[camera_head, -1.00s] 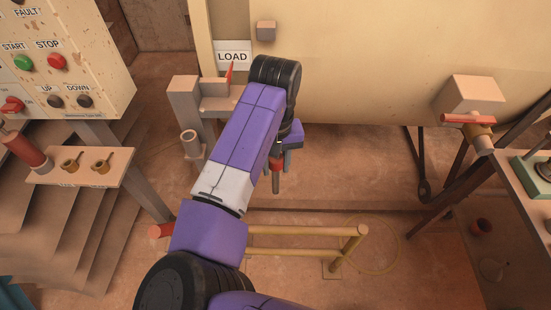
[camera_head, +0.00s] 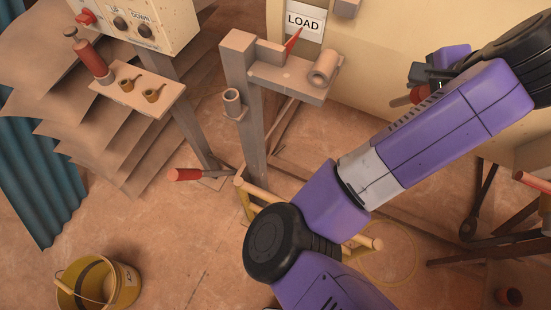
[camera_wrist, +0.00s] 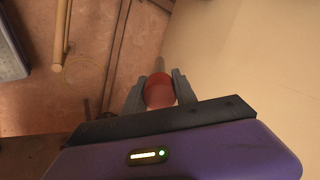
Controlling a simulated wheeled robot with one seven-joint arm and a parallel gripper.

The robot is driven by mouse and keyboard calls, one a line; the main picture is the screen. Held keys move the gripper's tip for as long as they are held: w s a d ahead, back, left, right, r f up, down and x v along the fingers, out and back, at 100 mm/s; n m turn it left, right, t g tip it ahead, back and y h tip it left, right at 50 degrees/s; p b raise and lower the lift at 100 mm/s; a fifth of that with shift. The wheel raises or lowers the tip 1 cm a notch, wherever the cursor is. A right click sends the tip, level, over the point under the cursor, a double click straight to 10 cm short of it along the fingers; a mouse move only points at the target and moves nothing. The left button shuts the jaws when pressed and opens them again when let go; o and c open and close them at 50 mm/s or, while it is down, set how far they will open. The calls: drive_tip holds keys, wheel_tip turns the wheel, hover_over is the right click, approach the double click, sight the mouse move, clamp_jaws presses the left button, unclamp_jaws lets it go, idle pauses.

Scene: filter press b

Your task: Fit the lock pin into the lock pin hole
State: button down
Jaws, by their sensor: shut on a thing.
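My gripper (camera_head: 418,86) is at the upper right of the head view, to the right of the post bracket and apart from it. In the wrist view its two fingers (camera_wrist: 159,90) are shut on the red grip of the lock pin (camera_wrist: 159,93). The pin's grey shank (camera_wrist: 160,65) points away from the fingers. A grey tube (camera_head: 325,66) lies on the bracket below the LOAD sign, and an upright sleeve (camera_head: 232,102) is on the post's side. I cannot tell which has the lock pin hole.
A red pointer (camera_head: 293,42) rises beside the LOAD sign (camera_head: 304,22). A control box (camera_head: 150,22) and a small shelf (camera_head: 137,92) with two brown cups are at the left. A yellow bucket (camera_head: 120,288) stands on the floor. A large cream body (camera_head: 375,35) is behind my gripper.

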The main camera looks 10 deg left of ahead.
drive_tip(key=s+a+r+m+t+h+b, duration=0.1)
drive_tip(key=s+a+m+t+h, duration=0.25)
drive_tip(key=a, duration=0.55)
drive_tip(key=s+a+r+m+t+h+b, duration=0.1)
drive_tip(key=s+a+m+t+h, duration=0.3)
drive_tip(key=a, duration=0.5)
drive_tip(key=s+a+f+n+t+y, duration=0.1)
drive_tip(key=s+a+f+n+t, duration=0.1)
drive_tip(key=s+a, duration=0.6)
drive_tip(key=shift+s+f+n+t, duration=0.45)
drive_tip(key=shift+n+t, duration=0.1)
drive_tip(key=shift+n, duration=0.3)
drive_tip(key=shift+a+f+y+b, duration=0.15)
drive_tip(key=shift+y+b, duration=0.3)
drive_tip(key=shift+b, duration=0.6)
drive_tip(key=shift+r+b+x, duration=0.2)
drive_tip(key=shift+b+x, duration=1)
drive_tip(key=shift+x, duration=1.7)
drive_tip(key=shift+b, duration=1.9)
